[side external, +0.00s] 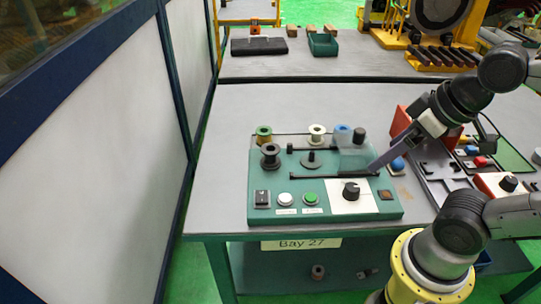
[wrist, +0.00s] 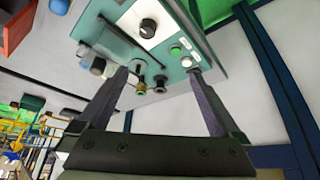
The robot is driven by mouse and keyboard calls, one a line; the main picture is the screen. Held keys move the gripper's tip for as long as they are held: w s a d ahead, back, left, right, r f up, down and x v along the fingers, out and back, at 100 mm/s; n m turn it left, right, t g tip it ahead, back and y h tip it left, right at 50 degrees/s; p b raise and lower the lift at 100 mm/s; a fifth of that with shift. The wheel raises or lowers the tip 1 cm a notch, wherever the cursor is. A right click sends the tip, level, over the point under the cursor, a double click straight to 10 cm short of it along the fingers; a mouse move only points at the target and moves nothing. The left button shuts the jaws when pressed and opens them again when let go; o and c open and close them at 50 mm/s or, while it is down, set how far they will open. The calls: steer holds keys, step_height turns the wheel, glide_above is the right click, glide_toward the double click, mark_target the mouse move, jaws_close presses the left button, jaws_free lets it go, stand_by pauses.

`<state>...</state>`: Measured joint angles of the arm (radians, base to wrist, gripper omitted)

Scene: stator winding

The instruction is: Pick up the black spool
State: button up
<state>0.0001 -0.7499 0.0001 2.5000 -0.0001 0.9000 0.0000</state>
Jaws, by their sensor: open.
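In the wrist view the black spool (wrist: 159,84) appears between my open fingers, beside the olive-gold spool (wrist: 141,90). My gripper (side external: 373,167) is over the right part of the panel in the side view, apart from the black spool. In the wrist view my gripper's (wrist: 157,73) two fingers are spread wide with nothing held. The far finger is hard to make out in the side view.
A white spool (side external: 317,133), a blue spool (side external: 342,134) and a dark knob-like piece (side external: 359,135) stand along the panel's back. A black rod (side external: 335,175), a black dial (side external: 351,191) and a green button (side external: 310,198) lie nearer the front. A parts tray (side external: 440,185) is at right.

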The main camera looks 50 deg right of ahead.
stand_by(0.4)
steer(key=w+r+n, duration=0.5)
steer(key=r+n, duration=0.1)
steer(key=n, duration=0.4)
steer(key=n+g, duration=0.6)
steer(key=n, duration=0.4)
glide_above(271, 155)
steer(key=w+d, duration=0.1)
steer(key=d, duration=0.1)
step_height(271, 155, down, 16)
steer(key=shift+w+a+r, duration=0.1)
steer(key=shift+w+r, duration=0.05)
steer(key=shift+w+f, duration=0.15)
steer(key=shift+f, duration=1.45)
steer(key=shift+w+f, duration=0.15)
steer(key=shift+f, duration=1.45)
steer(key=c, duration=1.5)
